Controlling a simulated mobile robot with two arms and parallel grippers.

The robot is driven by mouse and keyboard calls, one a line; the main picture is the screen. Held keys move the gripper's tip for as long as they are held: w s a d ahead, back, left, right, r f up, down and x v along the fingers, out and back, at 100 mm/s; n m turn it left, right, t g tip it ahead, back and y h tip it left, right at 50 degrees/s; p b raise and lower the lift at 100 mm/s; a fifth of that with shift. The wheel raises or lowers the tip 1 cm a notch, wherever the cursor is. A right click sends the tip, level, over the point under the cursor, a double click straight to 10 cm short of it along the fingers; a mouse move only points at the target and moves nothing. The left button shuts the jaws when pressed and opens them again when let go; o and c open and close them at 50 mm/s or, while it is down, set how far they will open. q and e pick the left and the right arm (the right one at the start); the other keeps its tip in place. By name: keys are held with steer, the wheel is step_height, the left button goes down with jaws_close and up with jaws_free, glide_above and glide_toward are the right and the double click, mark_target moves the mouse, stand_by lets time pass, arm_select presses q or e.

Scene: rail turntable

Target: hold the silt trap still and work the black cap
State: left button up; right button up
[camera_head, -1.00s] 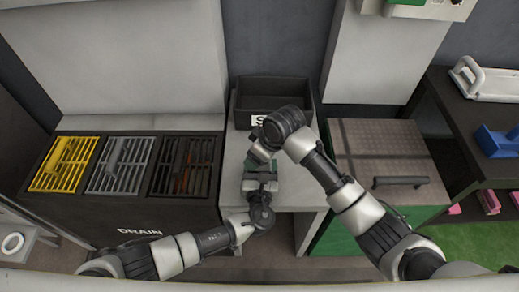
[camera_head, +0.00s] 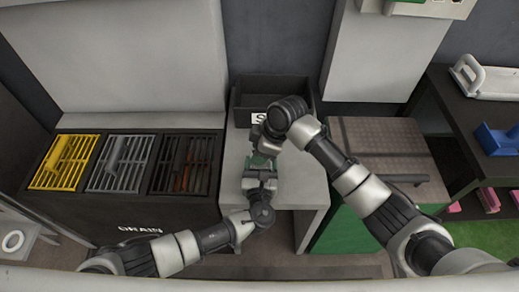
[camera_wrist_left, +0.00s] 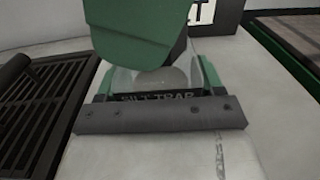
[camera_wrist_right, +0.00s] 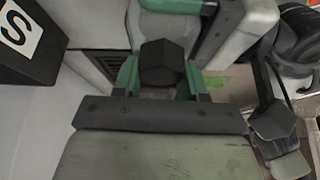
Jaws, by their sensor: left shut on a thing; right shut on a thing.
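The silt trap (camera_wrist_left: 158,98) shows its lettered dark front and a clear, rounded body in the left wrist view. My left gripper (camera_head: 260,178) is shut on it, with green fingers on either side, just above the grey worktop. The black cap (camera_wrist_right: 163,62) is a dark, many-sided piece in the right wrist view. My right gripper (camera_head: 267,142) reaches in from above and is shut on the cap between its green fingers. In the head view both grippers largely hide the trap and cap. The join between cap and trap is hidden.
A dark bin (camera_head: 247,107) with a white label stands behind the grippers. Yellow (camera_head: 66,163), grey (camera_head: 122,163) and dark (camera_head: 184,165) grates lie on the drain unit at left. A green cabinet with a brown top (camera_head: 375,150) stands at right. The grey worktop (camera_head: 306,185) is clear at its front right.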

steer(key=shift+n, duration=0.4)
steer(key=shift+n+g, duration=0.7)
steer(key=shift+n, duration=0.5)
steer(key=n+g, duration=0.1)
steer(key=n, duration=0.2)
steer(key=shift+s+h, duration=0.1)
steer(key=shift+h, duration=0.3)
steer(key=shift+n, duration=0.5)
steer(key=n+g, duration=0.1)
steer(key=n, duration=0.1)
steer(key=n+h, duration=0.1)
steer(key=n, duration=0.2)
steer(key=shift+s+d+g, duration=0.1)
steer(key=shift+d+g, duration=0.05)
steer(key=shift+g, duration=0.25)
steer(key=shift+h, duration=0.3)
steer(key=shift+n, duration=0.7)
